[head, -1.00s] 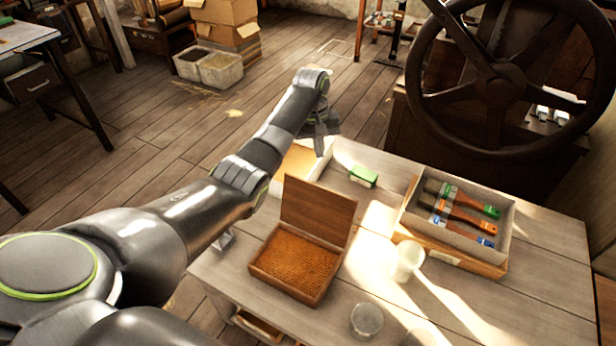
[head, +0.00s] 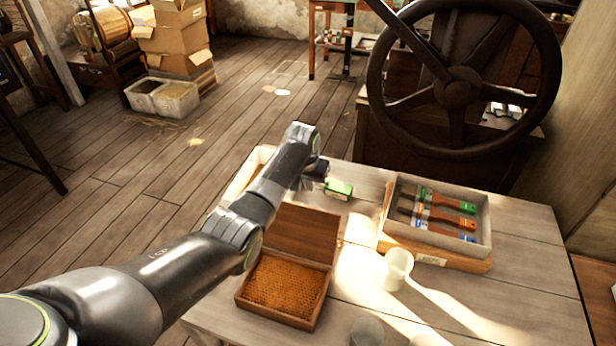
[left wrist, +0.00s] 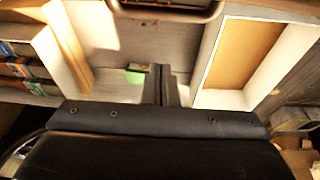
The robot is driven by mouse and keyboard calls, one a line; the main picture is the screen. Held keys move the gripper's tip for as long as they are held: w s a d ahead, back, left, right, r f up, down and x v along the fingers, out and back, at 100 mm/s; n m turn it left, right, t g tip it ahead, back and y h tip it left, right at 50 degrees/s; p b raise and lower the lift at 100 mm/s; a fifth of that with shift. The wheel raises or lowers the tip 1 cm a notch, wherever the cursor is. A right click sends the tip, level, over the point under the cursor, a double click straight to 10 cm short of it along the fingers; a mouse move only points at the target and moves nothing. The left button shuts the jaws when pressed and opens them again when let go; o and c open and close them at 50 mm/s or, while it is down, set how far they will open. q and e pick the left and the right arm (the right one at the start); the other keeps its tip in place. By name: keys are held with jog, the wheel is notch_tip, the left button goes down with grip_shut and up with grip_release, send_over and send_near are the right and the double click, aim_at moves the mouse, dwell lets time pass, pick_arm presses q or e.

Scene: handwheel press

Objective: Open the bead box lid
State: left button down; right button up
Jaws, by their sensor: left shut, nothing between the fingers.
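The bead box (head: 283,288) is a brown wooden box at the table's front left in the head view, full of small amber beads or cells. Its lid (head: 302,229) stands open, raised at the back edge, with its left part hidden behind my left arm. My left gripper (head: 315,172) is beyond the lid, near a small green-topped box (head: 339,188), and looks apart from the lid. In the left wrist view its fingers (left wrist: 161,84) are shut with nothing between them, and the green-topped box (left wrist: 135,76) shows beside them. My right gripper is in neither view.
A grey tray with brushes (head: 399,190) sits at the table's right. A white cup (head: 396,269) and a clear jar (head: 367,331) stand right of the bead box. A pale open box (head: 244,178) is partly behind my arm. A large handwheel (head: 375,92) rises behind the table.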

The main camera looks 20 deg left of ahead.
aim_at(301, 227)
pick_arm(q)
jog(key=s+f+p, duration=0.2)
jog(key=s, duration=0.1)
jog(key=shift+s+a, duration=0.1)
jog(key=shift+s, duration=0.15)
dwell(0.4)
jog(key=shift+t, duration=0.6)
jog(key=s+p, duration=0.1)
jog(key=p, duration=0.1)
jog(key=s+r+p, duration=0.1)
jog(key=p, duration=0.2)
jog(key=s+r+p, duration=0.1)
jog(key=p, duration=0.2)
jog(key=shift+s, duration=0.35)
jog(key=shift+f, duration=0.1)
